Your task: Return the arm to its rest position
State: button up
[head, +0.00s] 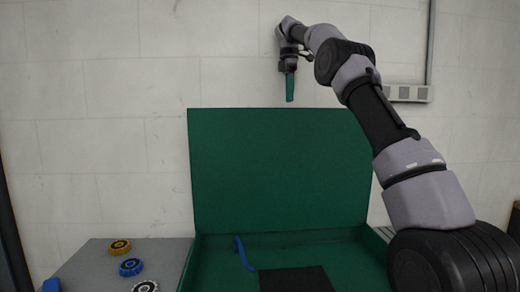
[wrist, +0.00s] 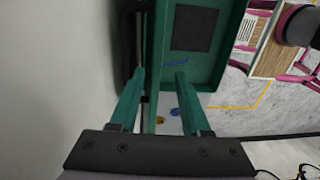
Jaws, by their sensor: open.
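My arm stretches up from the lower right in the head view. My gripper (head: 290,88) hangs high in front of the wall, above the green lid, with its green fingers pointing down. In the wrist view, my gripper (wrist: 160,76) has its two green fingers well apart, with nothing held between them. The open green box (head: 215,268) with its raised lid (head: 280,165) is below. A blue strip (head: 243,253) and a black pad (head: 295,279) lie inside the box.
A grey surface (head: 85,262) left of the box holds a gold disc (head: 120,247), a blue disc (head: 130,267) and a pale disc (head: 146,287). A socket strip (head: 408,93) is on the wall. Pink frames and a wooden-slatted box (wrist: 270,55) show at right in the wrist view.

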jog(key=s+d+r+m+t, duration=0.2)
jog(key=s+m, duration=0.3)
jog(key=s, duration=0.5)
jog(key=s+d+r+m+t, duration=0.1)
jog(key=s+d+r+m, duration=0.2)
jog(key=s, duration=0.7)
jog(key=s+f+m+t+y, duration=0.2)
jog(key=s+f+m+t, duration=0.3)
jog(key=s+f+m, duration=0.9)
jog(key=s+f, duration=0.1)
jog(key=s, duration=0.4)
jog(key=shift+d+f, duration=0.2)
jog(key=shift+f, duration=0.2)
